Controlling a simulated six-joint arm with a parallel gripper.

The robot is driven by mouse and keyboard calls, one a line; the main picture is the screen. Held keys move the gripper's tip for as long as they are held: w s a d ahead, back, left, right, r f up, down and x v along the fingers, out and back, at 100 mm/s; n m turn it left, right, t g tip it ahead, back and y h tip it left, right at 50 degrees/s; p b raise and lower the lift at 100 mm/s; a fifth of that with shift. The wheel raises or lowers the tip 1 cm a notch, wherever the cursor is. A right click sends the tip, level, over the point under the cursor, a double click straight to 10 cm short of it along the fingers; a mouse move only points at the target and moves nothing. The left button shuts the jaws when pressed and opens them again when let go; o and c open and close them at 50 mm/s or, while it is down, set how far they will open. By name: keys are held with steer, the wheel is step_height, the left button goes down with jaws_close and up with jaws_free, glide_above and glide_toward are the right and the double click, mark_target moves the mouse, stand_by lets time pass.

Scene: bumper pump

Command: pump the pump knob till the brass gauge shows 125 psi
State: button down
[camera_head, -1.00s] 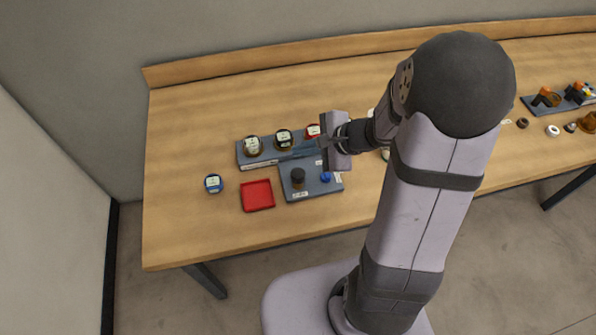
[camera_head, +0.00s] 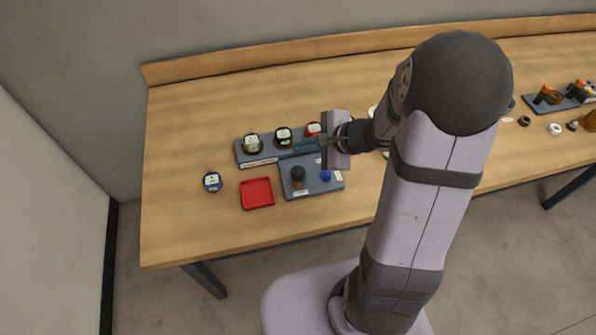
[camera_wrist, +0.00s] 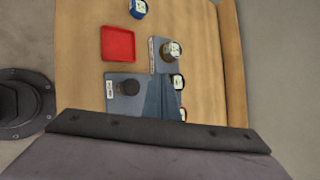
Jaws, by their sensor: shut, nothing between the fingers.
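The black pump knob (camera_head: 298,173) stands upright on a grey-blue base plate (camera_head: 316,190); it also shows in the wrist view (camera_wrist: 128,87). The brass-rimmed gauge (camera_head: 252,145) is at the left end of the raised gauge block behind the plate, and shows in the wrist view (camera_wrist: 171,50). Its reading is too small to tell. My gripper (camera_head: 297,150) is shut and empty, its fingers pointing left over the gauge block, behind and above the knob and apart from it. The fingers also show in the wrist view (camera_wrist: 160,80), beside the knob.
A small blue knob (camera_head: 325,176) is on the plate's right. A red tray (camera_head: 257,194) and a loose blue gauge (camera_head: 212,181) lie left. The table's front left is clear.

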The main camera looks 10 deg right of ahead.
steer(key=b, duration=0.4)
glide_above(297, 170)
steer(key=s+d, duration=0.1)
step_height(297, 170, down, 6)
steer(key=shift+s+r, duration=0.15)
steer(key=shift+r, duration=0.05)
steer(key=shift+f+b, duration=0.85)
steer(key=shift+f, duration=0.1)
stand_by(0.9)
steer(key=shift+f+b, duration=0.3)
steer(key=shift+b, duration=0.3)
steer(key=shift+s+f+b, duration=0.1)
steer(key=shift+f+b, duration=1)
steer(key=shift+b, duration=0.1)
stand_by(1.1)
steer(key=shift+r, duration=0.1)
steer(key=shift+r+p, duration=1.2)
steer(key=shift+r, duration=0.2)
steer(key=shift+r+p, duration=1.95)
steer(key=shift+r, duration=0.6)
